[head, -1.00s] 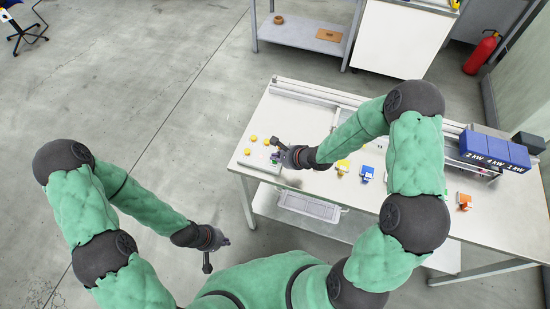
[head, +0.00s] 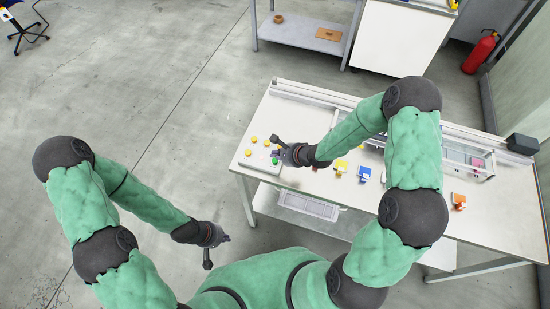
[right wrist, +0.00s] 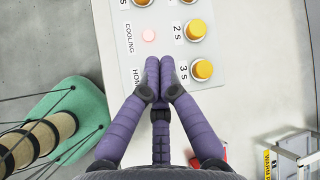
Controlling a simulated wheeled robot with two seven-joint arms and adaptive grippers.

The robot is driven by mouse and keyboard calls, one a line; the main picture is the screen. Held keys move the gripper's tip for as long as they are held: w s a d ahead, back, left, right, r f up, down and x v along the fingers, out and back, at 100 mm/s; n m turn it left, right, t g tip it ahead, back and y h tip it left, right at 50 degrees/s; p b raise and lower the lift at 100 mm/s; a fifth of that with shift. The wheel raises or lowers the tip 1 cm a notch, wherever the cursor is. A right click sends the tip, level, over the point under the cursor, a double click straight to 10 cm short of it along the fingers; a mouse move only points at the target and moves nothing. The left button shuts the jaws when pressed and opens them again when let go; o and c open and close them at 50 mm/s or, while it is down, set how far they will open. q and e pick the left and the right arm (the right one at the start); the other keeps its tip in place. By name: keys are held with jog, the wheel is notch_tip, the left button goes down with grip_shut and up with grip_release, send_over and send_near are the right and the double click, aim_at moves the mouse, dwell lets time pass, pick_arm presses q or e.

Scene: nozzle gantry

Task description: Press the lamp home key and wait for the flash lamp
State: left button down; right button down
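The control panel (head: 246,162) lies at the left end of the table, with several yellow buttons and one green button (head: 275,161). In the right wrist view, the panel (right wrist: 121,14) carries yellow keys marked 2 s (right wrist: 196,30) and 3 s (right wrist: 202,69). My left gripper (head: 214,252) hangs clear of the table.
Yellow (head: 341,167), blue (head: 364,174) and orange (head: 459,200) pieces stand along the table's front. A rail gantry (head: 300,91) runs along the back, with a pink item (head: 478,163) at its right. A tray (head: 308,206) sits on the lower shelf.

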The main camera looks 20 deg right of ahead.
aim_at(276, 162)
jog(key=shift+r+p, duration=2)
jog(key=shift+f, duration=0.15)
